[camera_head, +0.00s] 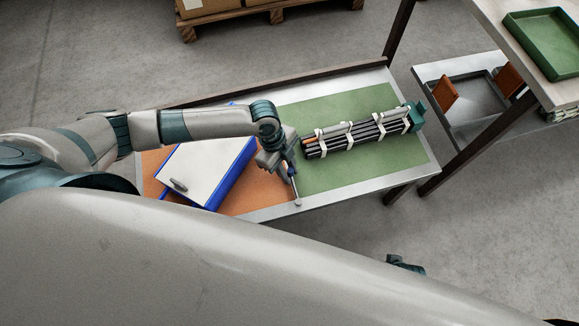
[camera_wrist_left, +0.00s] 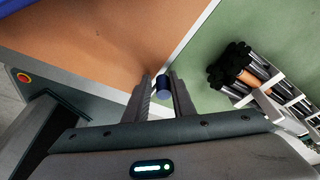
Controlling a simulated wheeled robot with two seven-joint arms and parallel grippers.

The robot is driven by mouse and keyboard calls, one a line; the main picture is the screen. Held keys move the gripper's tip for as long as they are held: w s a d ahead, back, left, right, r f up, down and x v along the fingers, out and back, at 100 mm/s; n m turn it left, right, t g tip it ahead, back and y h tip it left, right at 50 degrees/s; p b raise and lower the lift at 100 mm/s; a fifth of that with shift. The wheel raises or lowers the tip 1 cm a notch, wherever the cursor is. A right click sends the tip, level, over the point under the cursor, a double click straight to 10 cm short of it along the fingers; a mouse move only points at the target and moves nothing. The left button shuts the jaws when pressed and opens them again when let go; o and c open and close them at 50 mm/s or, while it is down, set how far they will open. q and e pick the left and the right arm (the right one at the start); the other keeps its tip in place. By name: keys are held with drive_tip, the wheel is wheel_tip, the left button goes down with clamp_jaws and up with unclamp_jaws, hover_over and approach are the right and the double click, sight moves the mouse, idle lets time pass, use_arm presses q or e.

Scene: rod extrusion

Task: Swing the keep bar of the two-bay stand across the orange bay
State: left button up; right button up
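The two-bay stand is a table-like top with an orange bay (camera_head: 263,195) on the left and a green bay (camera_head: 345,180) on the right. The keep bar (camera_head: 295,190) is a thin pale bar near the line between the bays, at the front side. Its blue handle (camera_wrist_left: 163,86) shows between my left fingertips in the left wrist view. My left gripper (camera_head: 289,170) reaches down over it, its fingers close to both sides of the handle and seemingly shut on it. A dark part that looks like my right gripper (camera_head: 405,264) is mostly hidden behind my grey arm.
A white and blue box-like piece (camera_head: 210,168) lies slanted in the orange bay. A strapped bundle of dark rods (camera_head: 355,133) lies in the green bay, right of my left gripper. A shelf with a green tray (camera_head: 545,45) stands right. A pallet (camera_head: 235,20) is behind.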

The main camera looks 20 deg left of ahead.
use_arm(q)
drive_tip(key=shift+s+a, duration=0.2)
drive_tip(key=shift+s, duration=0.15)
idle(0.3)
drive_tip(key=shift+s+a+p, duration=0.45)
drive_tip(key=shift+p, duration=0.15)
drive_tip(key=shift+s+a, duration=0.1)
drive_tip(key=shift+a, duration=0.05)
drive_tip(key=shift+s+a, duration=0.1)
drive_tip(key=shift+s, duration=0.05)
drive_tip(key=shift+s+a+p, duration=0.25)
drive_tip(key=shift+s+p, duration=0.2)
drive_tip(key=shift+p, duration=0.1)
drive_tip(key=shift+s+a, duration=0.1)
drive_tip(key=shift+s+a+p, duration=0.25)
drive_tip(key=shift+s+p, duration=0.3)
drive_tip(key=shift+s, duration=0.25)
idle(0.4)
